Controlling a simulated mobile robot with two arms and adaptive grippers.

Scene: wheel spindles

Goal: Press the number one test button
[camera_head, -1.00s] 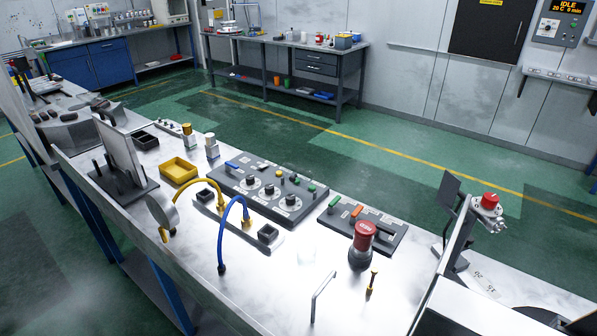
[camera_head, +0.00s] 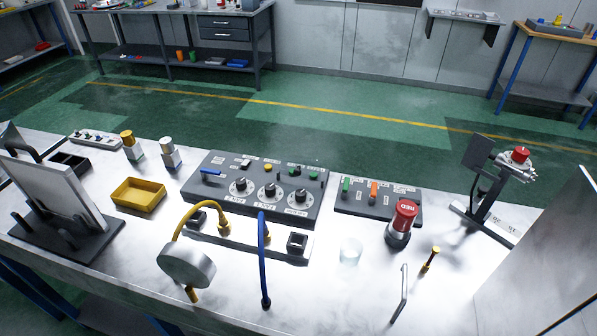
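The labels are too small to read, so I cannot tell which button is the number one test button. Neither of my grippers is in view.
A red-topped knob (camera_head: 404,211) stands at the second panel's front right. Yellow and blue hoses (camera_head: 263,270) and a round gauge (camera_head: 187,265) stand in front of the main panel. A yellow tray (camera_head: 138,195) and a tilted board on a stand (camera_head: 52,195) are at left.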

